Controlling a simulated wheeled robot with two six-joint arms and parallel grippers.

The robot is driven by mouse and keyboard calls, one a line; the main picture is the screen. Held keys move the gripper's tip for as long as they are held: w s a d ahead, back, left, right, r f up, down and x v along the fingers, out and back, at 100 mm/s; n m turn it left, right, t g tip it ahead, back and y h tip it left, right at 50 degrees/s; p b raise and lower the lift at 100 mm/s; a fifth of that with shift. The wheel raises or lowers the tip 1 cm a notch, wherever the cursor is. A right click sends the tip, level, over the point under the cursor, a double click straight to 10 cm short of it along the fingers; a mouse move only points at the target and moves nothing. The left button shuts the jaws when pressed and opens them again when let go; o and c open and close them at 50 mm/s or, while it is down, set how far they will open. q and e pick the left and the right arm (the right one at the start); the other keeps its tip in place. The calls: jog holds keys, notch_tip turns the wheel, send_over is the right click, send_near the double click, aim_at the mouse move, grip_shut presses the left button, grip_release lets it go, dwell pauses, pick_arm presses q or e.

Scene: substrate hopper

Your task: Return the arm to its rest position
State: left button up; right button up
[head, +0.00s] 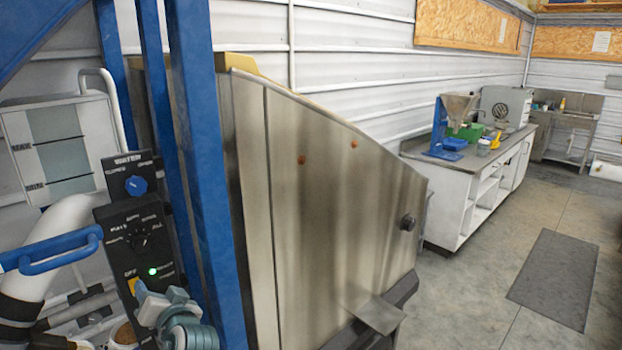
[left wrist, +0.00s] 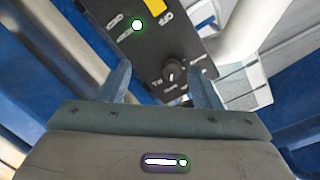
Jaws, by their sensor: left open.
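My left gripper (head: 152,300) is at the lower left of the head view, in front of the lower part of a black control box (head: 125,225). In the left wrist view its two fingers (left wrist: 163,85) stand apart with nothing held between them. The control box (left wrist: 190,45) lies beyond the fingertips, with a dark knob (left wrist: 170,70), a lit green light (left wrist: 137,25) and a yellow switch (left wrist: 155,6). I cannot tell whether the fingers touch the box. My right gripper is not in view.
Blue frame posts (head: 200,160) rise close beside the box. A large steel hopper (head: 320,190) fills the middle, with a small ledge (head: 376,313) low down. A blue handle (head: 55,250) juts in at left. The floor at right is open, with a dark mat (head: 552,275).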

pick_arm(q)
jog(key=s+d+f+g+h, duration=0.25)
jog(key=s+f+h, duration=0.35)
jog(key=s+f, duration=1)
jog(key=s+d+f+m+g+h, duration=0.1)
jog(key=s+d+f+g+h, duration=0.25)
jog(key=s, duration=0.45)
jog(key=s+d+f+m+g+h, duration=0.15)
jog(key=s+f, duration=0.25)
jog(key=s, duration=0.4)
notch_tip(320, 180, down, 34)
jog(key=a+g+b, duration=0.2)
jog(key=b, duration=0.2)
jog(key=s+f+b, duration=0.2)
jog(key=s+f, duration=0.7)
jog(key=f, duration=0.2)
jog(key=s+a+f+n+b, duration=0.1)
jog(key=s+f+b, duration=0.1)
jog(key=s+f, duration=0.8)
notch_tip(320, 180, down, 2)
jog(key=shift+f+g, duration=0.25)
jog(key=shift+g, duration=0.2)
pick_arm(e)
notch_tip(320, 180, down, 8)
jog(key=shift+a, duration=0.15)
